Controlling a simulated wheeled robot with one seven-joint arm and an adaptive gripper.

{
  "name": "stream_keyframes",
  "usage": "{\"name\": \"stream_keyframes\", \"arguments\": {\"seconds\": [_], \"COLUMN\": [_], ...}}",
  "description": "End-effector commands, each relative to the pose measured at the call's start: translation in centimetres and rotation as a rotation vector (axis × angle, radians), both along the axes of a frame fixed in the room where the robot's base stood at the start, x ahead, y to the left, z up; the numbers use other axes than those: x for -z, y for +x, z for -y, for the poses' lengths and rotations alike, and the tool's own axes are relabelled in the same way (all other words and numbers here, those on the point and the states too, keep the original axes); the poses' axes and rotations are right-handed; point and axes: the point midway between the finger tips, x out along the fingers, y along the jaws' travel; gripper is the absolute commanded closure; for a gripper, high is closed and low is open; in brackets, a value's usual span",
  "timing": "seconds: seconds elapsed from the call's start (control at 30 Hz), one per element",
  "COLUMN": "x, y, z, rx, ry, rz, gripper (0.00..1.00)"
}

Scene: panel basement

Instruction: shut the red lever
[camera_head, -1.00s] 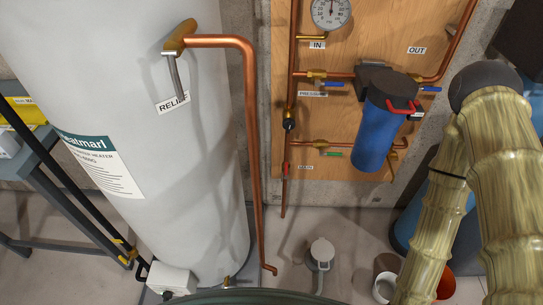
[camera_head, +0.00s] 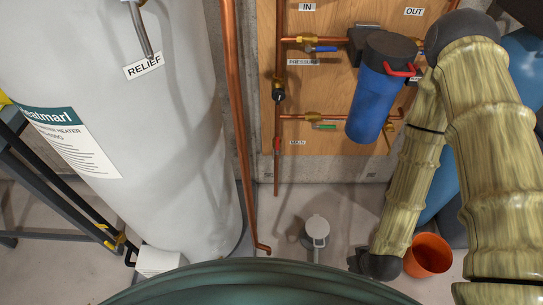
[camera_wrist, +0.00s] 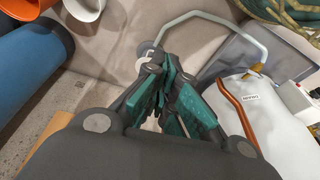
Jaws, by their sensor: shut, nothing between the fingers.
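The small red lever (camera_head: 277,144) is on the vertical copper pipe, at the left edge of the wooden board, beside the "MAIN" label (camera_head: 298,142). It seems to lie along the pipe. In the wrist view I cannot make it out. My gripper (camera_wrist: 168,105) shows only in the wrist view; its green-padded fingers are together and empty, over the floor. In the head view the gripper is out of sight, so its distance from the lever cannot be told.
A green lever (camera_head: 324,127), a blue lever (camera_head: 322,49) and a blue filter (camera_head: 378,95) with a red handle share the board. The white tank (camera_head: 120,180) and copper relief pipe (camera_head: 237,130) stand left. A floor drain (camera_head: 316,231) and orange pot (camera_head: 428,254) are below.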

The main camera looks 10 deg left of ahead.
Motion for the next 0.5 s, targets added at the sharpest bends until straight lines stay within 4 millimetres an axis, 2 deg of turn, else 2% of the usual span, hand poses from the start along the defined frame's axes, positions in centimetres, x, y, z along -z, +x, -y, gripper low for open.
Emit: {"name": "stream_keyframes", "arguments": {"seconds": [0.03, 0.1, 0.5], "x": [1.7, 2.5, 5.1], "y": [1.7, 3.9, 15.3], "z": [-0.8, -2.0, -9.2], "rx": [-0.054, -0.135, -0.565], "ry": [0.002, 0.000, -0.060], "rz": [0.045, 0.111, 0.496], "gripper": [1.00, 1.00, 1.00]}}
